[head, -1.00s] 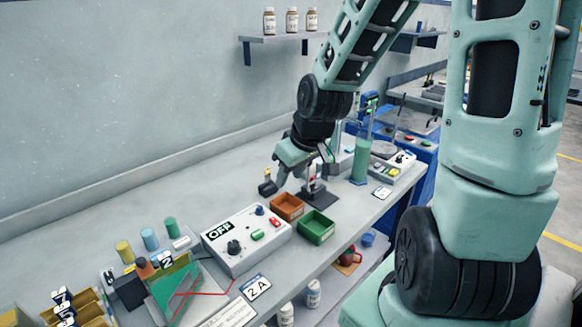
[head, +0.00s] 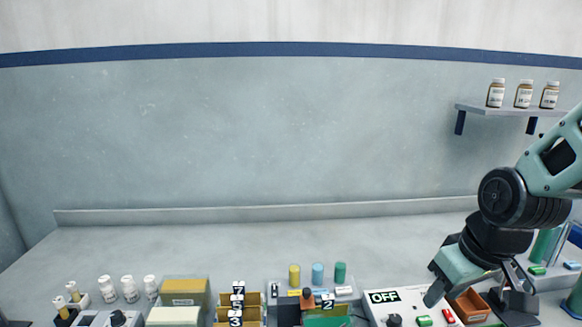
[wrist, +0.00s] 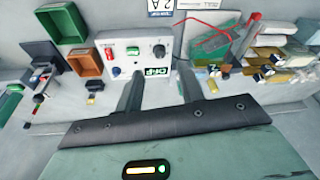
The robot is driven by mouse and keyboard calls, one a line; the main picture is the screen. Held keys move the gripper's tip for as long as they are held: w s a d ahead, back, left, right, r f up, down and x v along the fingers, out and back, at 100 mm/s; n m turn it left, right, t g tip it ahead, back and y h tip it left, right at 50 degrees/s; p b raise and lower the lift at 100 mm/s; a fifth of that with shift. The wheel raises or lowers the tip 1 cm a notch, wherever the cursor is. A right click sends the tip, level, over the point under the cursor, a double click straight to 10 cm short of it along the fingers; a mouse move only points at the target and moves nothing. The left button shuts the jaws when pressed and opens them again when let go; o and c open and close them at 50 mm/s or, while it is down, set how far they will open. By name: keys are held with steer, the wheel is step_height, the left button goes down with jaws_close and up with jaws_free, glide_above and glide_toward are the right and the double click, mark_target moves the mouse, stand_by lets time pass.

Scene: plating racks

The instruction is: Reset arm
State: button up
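My gripper (head: 432,285) hangs from my arm at the right of the head view, over the bench near the control box. In the wrist view its two dark fingers are spread apart, with a gap between them (wrist: 158,88) and nothing held. The white control box (wrist: 140,48) lies beyond the fingers. Its display (wrist: 155,72) reads OFF, as it also does in the head view (head: 384,297). The fingertips are hard to make out in the head view.
An orange bin (wrist: 84,62) and a green bin (wrist: 62,22) stand beside the control box. Numbered racks (head: 238,308), coloured cylinders (head: 318,274) and white bottles (head: 130,288) line the bench front. Bottles sit on a wall shelf (head: 500,107). The bench's back left is clear.

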steer(key=s+a+r+n+g, duration=0.1)
steer(key=s+a+n+g, duration=0.2)
steer(key=s+a, duration=1)
steer(key=shift+s+r+n+h+b, duration=0.15)
steer(key=shift+s+n+h+b, duration=0.15)
steer(key=shift+s+n, duration=0.65)
